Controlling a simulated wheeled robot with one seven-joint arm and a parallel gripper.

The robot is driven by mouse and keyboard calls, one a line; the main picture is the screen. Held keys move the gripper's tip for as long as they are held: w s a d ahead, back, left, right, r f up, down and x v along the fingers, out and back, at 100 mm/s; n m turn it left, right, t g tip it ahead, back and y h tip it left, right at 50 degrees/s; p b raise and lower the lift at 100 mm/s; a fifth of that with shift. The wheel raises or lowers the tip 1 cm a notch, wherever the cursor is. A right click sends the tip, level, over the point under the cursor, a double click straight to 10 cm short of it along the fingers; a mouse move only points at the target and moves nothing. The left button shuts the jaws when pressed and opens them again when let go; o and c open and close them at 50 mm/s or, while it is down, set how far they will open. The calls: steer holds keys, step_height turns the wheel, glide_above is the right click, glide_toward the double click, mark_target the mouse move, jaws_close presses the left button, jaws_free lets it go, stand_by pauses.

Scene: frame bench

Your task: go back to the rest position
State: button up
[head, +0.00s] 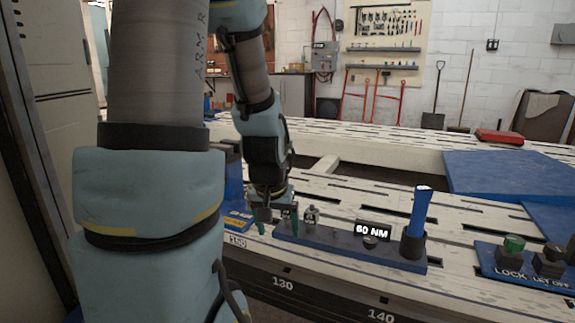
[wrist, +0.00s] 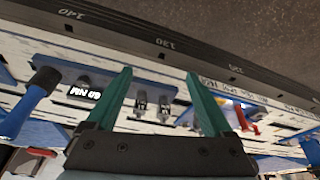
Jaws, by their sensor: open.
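My gripper (head: 277,226) hangs low over the left end of a blue plate on the white slotted bench (head: 330,190). Its two green fingers are spread apart with nothing between the tips; the wrist view also shows the gripper (wrist: 158,73) open. Two small metal fittings (wrist: 152,105) show between the fingers in the wrist view, on the blue plate beyond them. One fitting (head: 310,216) shows just right of the fingers in the head view. My arm fills the left of the head view and hides part of the bench.
The blue plate (head: 335,243) bears a "60 NM" display (head: 372,230) and an upright blue-handled tool (head: 422,210) in a black holder. Right of it is a panel (head: 520,268) marked LOCK with a green knob (head: 513,243). A blue sheet (head: 500,172) lies farther back.

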steer(key=s+a+r+n+g, duration=0.1)
steer(key=s+a+r+g, duration=0.1)
steer(key=s+a, duration=0.25)
step_height(320, 180, up, 29)
steer(key=s+p, duration=0.1)
steer(key=p, duration=2.8)
steer(key=shift+s+y+p, duration=0.2)
steer(key=shift+y+p, duration=0.1)
